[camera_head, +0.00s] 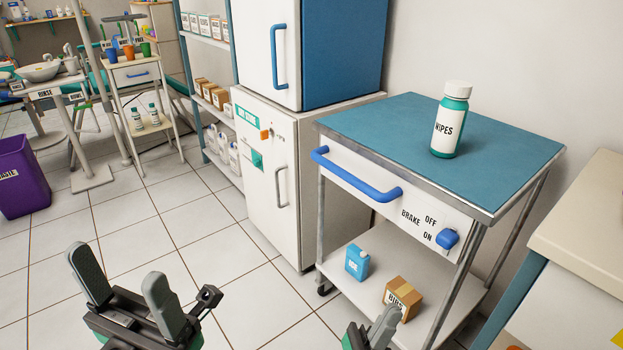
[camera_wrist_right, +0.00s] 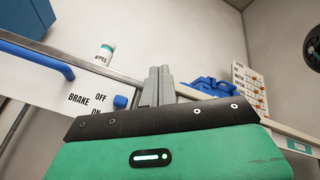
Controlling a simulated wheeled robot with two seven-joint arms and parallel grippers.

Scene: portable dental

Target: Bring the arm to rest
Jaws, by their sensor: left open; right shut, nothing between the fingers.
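My left gripper (camera_head: 126,285) is at the lower left of the head view, above the tiled floor. Its two grey fingers stand apart with nothing between them. My right gripper (camera_head: 382,325) shows only in part at the bottom edge, in front of the cart's lower shelf. In the right wrist view its fingers (camera_wrist_right: 158,85) are together and hold nothing. The cart (camera_head: 390,125) has a blue top, a blue drawer handle (camera_head: 355,176) and a blue brake knob (camera_head: 447,238) between OFF and ON labels. A green wipes bottle (camera_head: 451,122) with a white cap stands upright on top.
A white cabinet (camera_head: 262,190) stands left of the cart. A beige counter (camera_head: 590,220) is close on the right. A purple bin (camera_head: 25,178) is far left. Floor between is clear.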

